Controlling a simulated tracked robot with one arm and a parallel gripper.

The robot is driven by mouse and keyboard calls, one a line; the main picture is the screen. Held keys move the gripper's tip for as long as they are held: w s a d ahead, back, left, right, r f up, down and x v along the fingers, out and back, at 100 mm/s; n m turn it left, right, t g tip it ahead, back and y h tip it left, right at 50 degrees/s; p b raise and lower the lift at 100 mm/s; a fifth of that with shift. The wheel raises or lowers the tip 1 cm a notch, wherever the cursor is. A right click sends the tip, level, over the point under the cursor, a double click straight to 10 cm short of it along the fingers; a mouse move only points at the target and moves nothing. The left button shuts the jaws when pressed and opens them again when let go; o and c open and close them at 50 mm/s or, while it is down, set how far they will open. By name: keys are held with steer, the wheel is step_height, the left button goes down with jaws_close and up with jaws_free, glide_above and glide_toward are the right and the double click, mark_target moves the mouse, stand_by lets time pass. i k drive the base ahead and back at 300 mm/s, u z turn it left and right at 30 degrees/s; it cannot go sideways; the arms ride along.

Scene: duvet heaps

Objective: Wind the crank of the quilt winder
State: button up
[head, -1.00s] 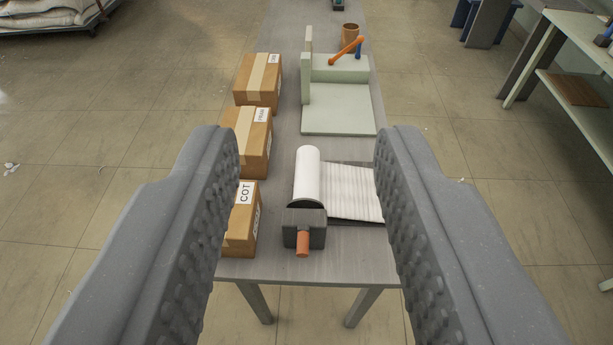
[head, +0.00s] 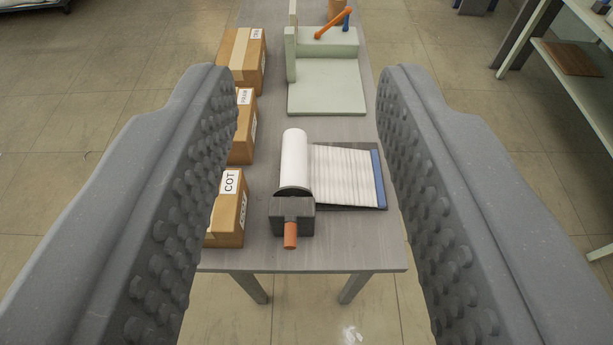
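The quilt winder stands near the front edge of the grey table. It has a dark block (head: 292,217), a white roll (head: 294,160) behind it, and a crank with an orange handle (head: 290,236) facing me. A white striped quilt (head: 343,174) runs flat from the roll to the right and ends in a blue edge strip (head: 378,178). My gripper (head: 307,90) is open and empty. Its two grey studded fingers frame the table from left and right, and nothing lies between them within contact. The crank is apart from both fingers.
Cardboard boxes line the table's left side: one marked COT (head: 228,208), one behind it (head: 244,125) and one further back (head: 243,60). A pale green stand (head: 326,85) with an orange lever (head: 333,24) is at the back. A shelf unit (head: 566,75) stands right. The table front (head: 350,258) is bare.

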mark_target(294, 162)
steer(key=u, duration=0.95)
steer(key=k, duration=1.35)
steer(key=z, duration=0.95)
steer(key=i, duration=1)
steer(key=u, duration=0.05)
